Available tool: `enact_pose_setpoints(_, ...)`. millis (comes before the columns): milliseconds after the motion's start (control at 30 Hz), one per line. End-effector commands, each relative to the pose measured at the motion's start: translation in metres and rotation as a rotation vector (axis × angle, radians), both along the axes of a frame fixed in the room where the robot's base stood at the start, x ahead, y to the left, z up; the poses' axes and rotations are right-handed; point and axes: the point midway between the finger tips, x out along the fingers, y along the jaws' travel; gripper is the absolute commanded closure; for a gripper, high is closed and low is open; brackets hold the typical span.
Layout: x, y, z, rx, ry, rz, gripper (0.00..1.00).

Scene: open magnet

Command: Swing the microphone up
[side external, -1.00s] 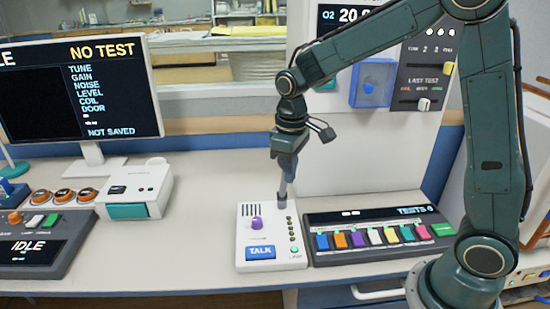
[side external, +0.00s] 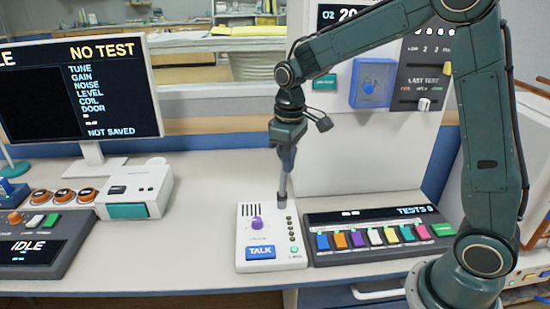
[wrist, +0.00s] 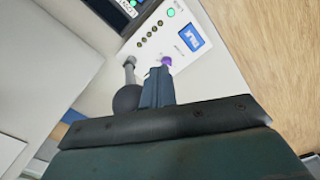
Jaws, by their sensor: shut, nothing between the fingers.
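The microphone has a dark round head (wrist: 127,98) on a grey stem (wrist: 130,70) in the wrist view. In the side view its stem (side external: 282,188) rises from the back right of the white TALK box (side external: 246,225), near upright, and its head is hidden, apparently behind my gripper. My gripper (side external: 288,168) points down above the back of that box. In the wrist view its fingers (wrist: 158,72) are together and empty, just right of the microphone head. I cannot tell whether they touch it.
The TALK box has a purple knob (side external: 257,223) and a blue TALK button (side external: 260,252). A panel of coloured switches (side external: 375,250) stands close on its right. A white device (side external: 135,190) is further left. The desk between that device and the TALK box is clear.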

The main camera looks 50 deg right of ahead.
Motion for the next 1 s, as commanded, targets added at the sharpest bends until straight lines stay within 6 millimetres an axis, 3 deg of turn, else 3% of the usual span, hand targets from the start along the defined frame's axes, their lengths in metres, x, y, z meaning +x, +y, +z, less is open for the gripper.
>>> enact_pose_setpoints(1000,0.017,-0.017,0.009,0.0,0.0,-0.001,1.0)
